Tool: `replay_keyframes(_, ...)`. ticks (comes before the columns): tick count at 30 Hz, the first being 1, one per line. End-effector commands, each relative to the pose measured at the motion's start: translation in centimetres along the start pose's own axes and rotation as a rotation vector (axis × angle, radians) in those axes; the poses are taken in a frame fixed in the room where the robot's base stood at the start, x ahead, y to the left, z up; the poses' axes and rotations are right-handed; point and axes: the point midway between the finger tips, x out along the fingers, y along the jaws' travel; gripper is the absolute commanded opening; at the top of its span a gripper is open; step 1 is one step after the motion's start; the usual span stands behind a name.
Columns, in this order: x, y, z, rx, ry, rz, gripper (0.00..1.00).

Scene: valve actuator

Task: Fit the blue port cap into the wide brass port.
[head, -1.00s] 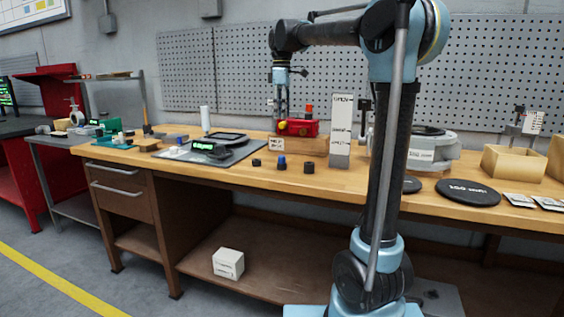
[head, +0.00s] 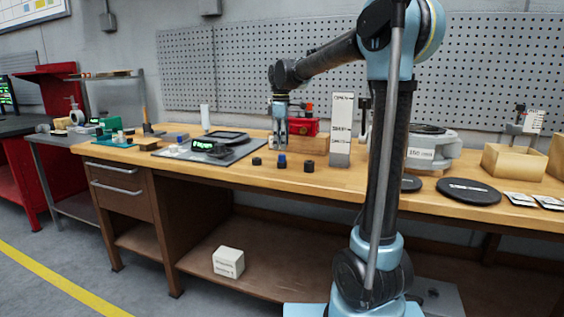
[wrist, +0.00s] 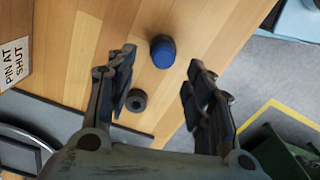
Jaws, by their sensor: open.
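The blue port cap (head: 281,161) stands on the bench top in a row with two dark caps. In the wrist view the blue cap (wrist: 163,52) has a blue face and a dark lower part. It lies beyond and between the open fingers of my gripper (wrist: 163,88), touching neither. In the head view my gripper (head: 280,140) points down just above and behind the blue cap. A red valve actuator (head: 304,127) stands behind on a wooden block. I cannot make out the wide brass port in these views.
A small dark cap (head: 257,161) is left of the blue one, and a larger dark cap (head: 309,166) is right. A tall white labelled block (head: 341,130) stands close on the right. A grey mat (head: 190,155) with a device lies left.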

Motion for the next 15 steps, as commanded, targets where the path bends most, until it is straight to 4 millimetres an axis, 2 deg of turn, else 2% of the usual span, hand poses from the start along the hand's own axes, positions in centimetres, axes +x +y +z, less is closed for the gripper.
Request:
replay_keyframes(9,3.9,-0.2,0.5,0.000,0.000,0.000,0.48)
replay_keyframes(15,5.0,-0.2,0.5,0.000,0.000,0.000,0.48)
